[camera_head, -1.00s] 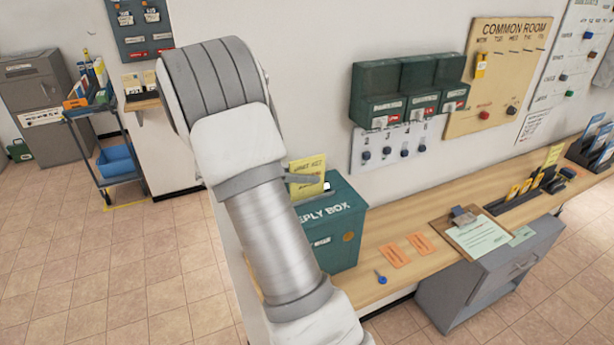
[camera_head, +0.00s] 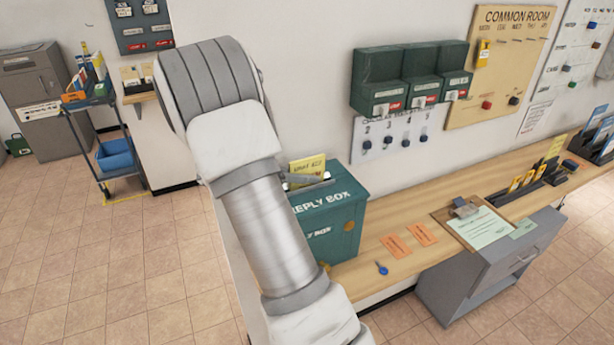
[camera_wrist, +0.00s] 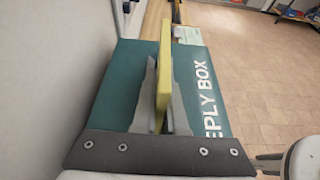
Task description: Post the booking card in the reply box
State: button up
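The reply box (camera_head: 336,222) is a teal box with white lettering, standing at the left end of the wooden counter. The yellow card (camera_head: 307,167) shows above the back of its top in the head view. In the wrist view my gripper (camera_wrist: 165,95) is shut on the yellow card (camera_wrist: 164,68), with one finger on each side, over the teal top of the reply box (camera_wrist: 202,83). The slot is hidden there, so I cannot tell whether the card's lower edge is inside it. In the head view my arm hides part of the box's left side.
The counter (camera_head: 372,252) holds orange slips (camera_head: 397,247), a blue key-like item (camera_head: 382,268) and a clipboard (camera_head: 480,227). Green wall boxes (camera_head: 410,80) hang above. The wall (camera_wrist: 60,60) runs close along the left in the wrist view.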

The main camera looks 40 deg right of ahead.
jog(key=shift+o, duration=1.1)
jog(key=shift+w+a, duration=0.1)
jog(key=b+v, duration=0.1)
jog(key=v, duration=1.6)
jog(key=shift+a, duration=0.15)
jog(key=s+a+r+m+t+y, duration=0.1)
jog(key=s+a+m+t+y, duration=0.2)
jog(key=s, duration=0.4)
jog(key=s+a+r+m+t+y, duration=0.2)
jog(key=s+a+m+t+y, duration=0.1)
jog(key=s+m, duration=0.4)
jog(key=s+a+r+m+t+y, duration=0.1)
jog(key=s+a+m+t+y, duration=0.1)
jog(key=s+a+m+y, duration=0.3)
jog(key=shift+s+a+r+t+y, duration=0.15)
jog(key=shift+s+y, duration=0.35)
jog(key=shift+s, duration=0.6)
jog(key=shift+s+d+r+t+y, duration=0.1)
jog(key=shift+s+t+y, duration=0.3)
jog(key=shift+s, duration=0.65)
